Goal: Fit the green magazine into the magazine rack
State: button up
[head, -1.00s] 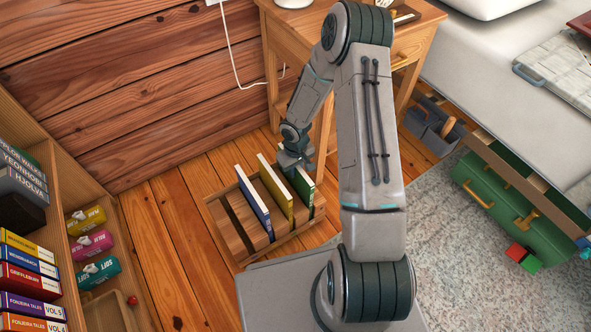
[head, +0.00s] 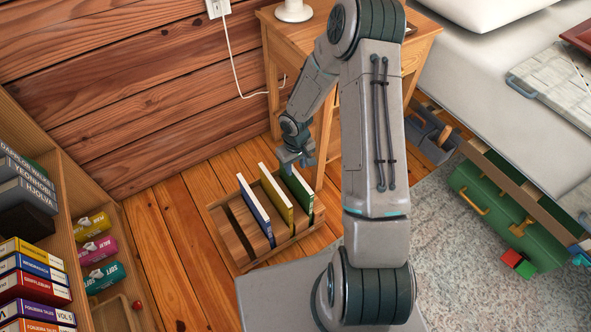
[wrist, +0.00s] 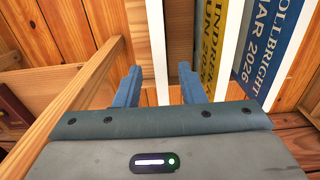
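The green magazine (head: 303,194) stands upright in the right slot of the wooden magazine rack (head: 247,262), beside a yellow magazine (head: 278,206) and a blue one (head: 256,217). My gripper (head: 294,165) is just above the green magazine's top edge. In the wrist view my gripper (wrist: 160,85) is open, its two fingers apart on either side of a white page edge, which appears to be the green magazine's (wrist: 157,45). Its green cover cannot be made out there. The yellow (wrist: 211,50) and blue (wrist: 274,45) covers show to the right.
A bookshelf (head: 60,190) stands at the left, and a wooden nightstand (head: 285,50) is behind the rack. A bed (head: 470,80) with a green toolbox (head: 505,215) underneath is at the right. Bare floor (head: 165,240) lies left of the rack.

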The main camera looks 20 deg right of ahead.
notch_tip(320, 180, up, 5)
jog(key=shift+p, duration=0.75)
jog(key=s+d+r+m, duration=0.1)
jog(key=s+r, duration=0.3)
jog(key=r, duration=0.4)
jog(key=s+r+m+h, duration=0.1)
jog(key=s+r, duration=0.3)
jog(key=r, duration=0.4)
jog(key=s+d+r+m, duration=0.1)
jog(key=s+r, duration=0.4)
jog(key=r, duration=0.2)
jog(key=s+a+r+t+y, duration=0.1)
jog(key=s+a+r, duration=0.1)
jog(key=s+r, duration=0.3)
jog(key=s, duration=0.2)
jog(key=shift+s+a, duration=0.25)
jog(key=shift+s, duration=0.05)
notch_tip(320, 180, up, 34)
jog(key=t+p, duration=0.1)
jog(key=p, duration=3)
jog(key=shift+d+m+t, duration=0.2)
jog(key=shift+m+t, duration=0.2)
